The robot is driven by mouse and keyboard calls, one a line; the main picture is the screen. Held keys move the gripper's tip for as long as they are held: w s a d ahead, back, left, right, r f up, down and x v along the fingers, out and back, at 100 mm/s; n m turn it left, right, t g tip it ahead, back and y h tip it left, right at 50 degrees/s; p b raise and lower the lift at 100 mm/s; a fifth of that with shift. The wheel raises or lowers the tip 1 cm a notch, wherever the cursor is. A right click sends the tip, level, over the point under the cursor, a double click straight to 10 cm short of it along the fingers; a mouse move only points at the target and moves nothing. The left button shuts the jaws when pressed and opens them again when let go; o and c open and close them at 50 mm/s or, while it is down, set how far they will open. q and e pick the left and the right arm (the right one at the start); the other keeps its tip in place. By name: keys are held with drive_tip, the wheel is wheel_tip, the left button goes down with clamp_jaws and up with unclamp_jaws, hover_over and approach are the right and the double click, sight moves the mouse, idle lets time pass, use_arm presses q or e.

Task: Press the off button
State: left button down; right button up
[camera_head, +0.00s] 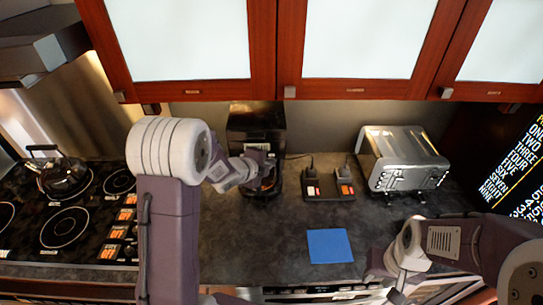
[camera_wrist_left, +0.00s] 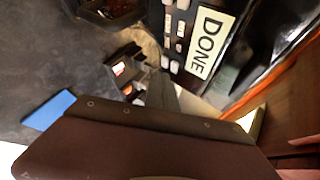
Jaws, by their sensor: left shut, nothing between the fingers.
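The black coffee machine (camera_head: 256,122) stands against the back wall, left of centre. In the left wrist view its panel (camera_wrist_left: 180,40) shows light buttons and a pale label reading "DONE" (camera_wrist_left: 208,47). I cannot tell which button is the off button. My left gripper (camera_head: 268,180) is in front of the machine's lower part, shut and empty. In the left wrist view its fingers (camera_wrist_left: 163,90) point toward the panel; contact cannot be made out. My right gripper (camera_head: 385,270) is low at the right, by the counter's front edge; its fingers are unclear.
A silver toaster (camera_head: 405,157) stands right of two small switch units (camera_head: 327,184). A blue square (camera_head: 330,246) lies on the counter front. A stovetop (camera_head: 65,226) with a kettle (camera_head: 62,177) is at left. Wall cabinets (camera_head: 264,50) hang above. The middle counter (camera_head: 240,245) is clear.

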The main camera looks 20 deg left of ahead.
use_arm(q)
drive_tip(key=shift+w, duration=0.1)
idle(0.7)
drive_tip(key=shift+w+a, duration=0.15)
drive_tip(key=shift+w, duration=0.2)
drive_tip(key=shift+w+a, duration=0.1)
drive_tip(key=shift+w, duration=0.15)
idle(0.5)
drive_tip(key=shift+s, duration=0.1)
drive_tip(key=shift+s+d+b, duration=0.25)
drive_tip(key=shift+s+b, duration=0.1)
drive_tip(key=shift+s, duration=0.25)
